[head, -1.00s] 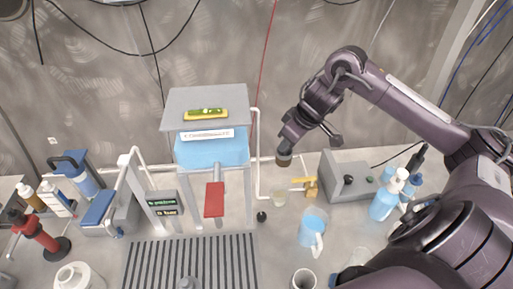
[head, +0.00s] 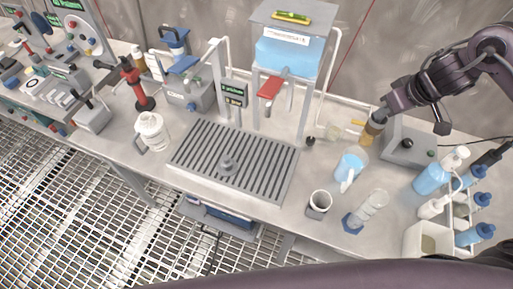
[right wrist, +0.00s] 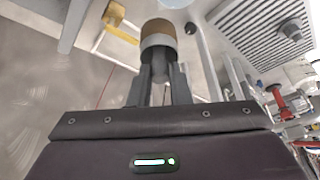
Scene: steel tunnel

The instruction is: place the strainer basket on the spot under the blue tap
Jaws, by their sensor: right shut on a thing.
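My right gripper (head: 380,116) is shut on a small tan-brown, cup-like cylinder (head: 372,132) that looks like the strainer basket. It hangs beside the yellow tap lever, seemingly above the bench. In the right wrist view, the two fingers (right wrist: 160,88) close on this cylinder (right wrist: 158,42), which has a brown part and a pale band. The blue tap (head: 185,64) is the blue-levered one on a grey housing at the left of the bench, far from the gripper. The spot under it is hard to make out. My left gripper is out of view.
A blue water tank (head: 290,52) with a red lever (head: 271,87) stands between the gripper and the blue tap. A slatted drain grate (head: 190,150) lies in front. A blue jug (head: 350,167), a dark-mouthed cup (head: 320,202) and several bottles crowd the right.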

